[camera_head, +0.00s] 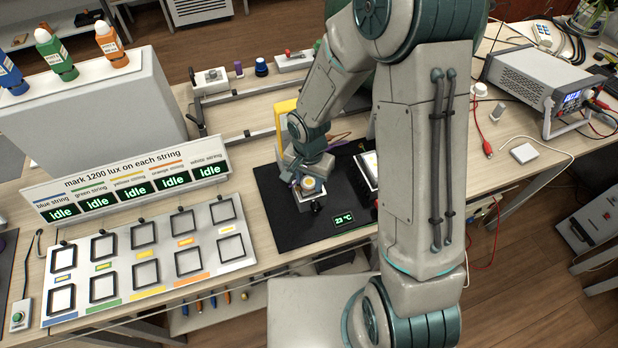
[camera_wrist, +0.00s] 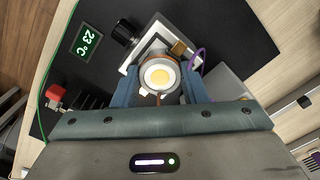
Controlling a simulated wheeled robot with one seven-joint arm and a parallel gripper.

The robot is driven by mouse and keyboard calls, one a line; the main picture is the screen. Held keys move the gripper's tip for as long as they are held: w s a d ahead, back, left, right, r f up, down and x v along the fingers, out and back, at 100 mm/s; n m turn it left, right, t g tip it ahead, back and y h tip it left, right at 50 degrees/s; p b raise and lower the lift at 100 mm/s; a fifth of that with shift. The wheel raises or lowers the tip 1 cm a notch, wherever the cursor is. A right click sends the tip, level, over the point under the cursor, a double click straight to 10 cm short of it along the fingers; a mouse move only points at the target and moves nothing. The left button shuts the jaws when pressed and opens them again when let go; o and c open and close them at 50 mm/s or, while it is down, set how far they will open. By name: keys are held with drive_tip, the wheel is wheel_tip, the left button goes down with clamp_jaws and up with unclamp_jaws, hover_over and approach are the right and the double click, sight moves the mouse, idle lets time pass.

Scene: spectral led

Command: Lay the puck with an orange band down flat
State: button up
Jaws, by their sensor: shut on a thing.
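The puck (camera_wrist: 160,75) is round, with a white face, a yellow centre and an orange-brown band at its rim. My gripper (camera_wrist: 160,88) is shut on it, one blue-grey finger on each side. The puck's face points toward the wrist camera. In the head view, the puck (camera_head: 309,184) shows small at the end of my arm, over a white square fixture (camera_head: 306,204) on the black mat (camera_head: 274,222). The fixture (camera_wrist: 139,59) lies behind the puck in the wrist view. I cannot tell whether the puck touches it.
A black knob (camera_wrist: 124,32) sticks out of the fixture, beside a 23 °C display (camera_head: 345,219). A purple wire (camera_wrist: 197,61) runs close to the right finger. A panel of square frames (camera_head: 150,262) stands left of the mat. The mat's front left is clear.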

sight(309, 181)
drive_tip(key=shift+r, duration=0.2)
drive_tip(key=shift+r+p, duration=0.8)
drive_tip(key=shift+r, duration=0.5)
drive_tip(key=shift+r, duration=0.2)
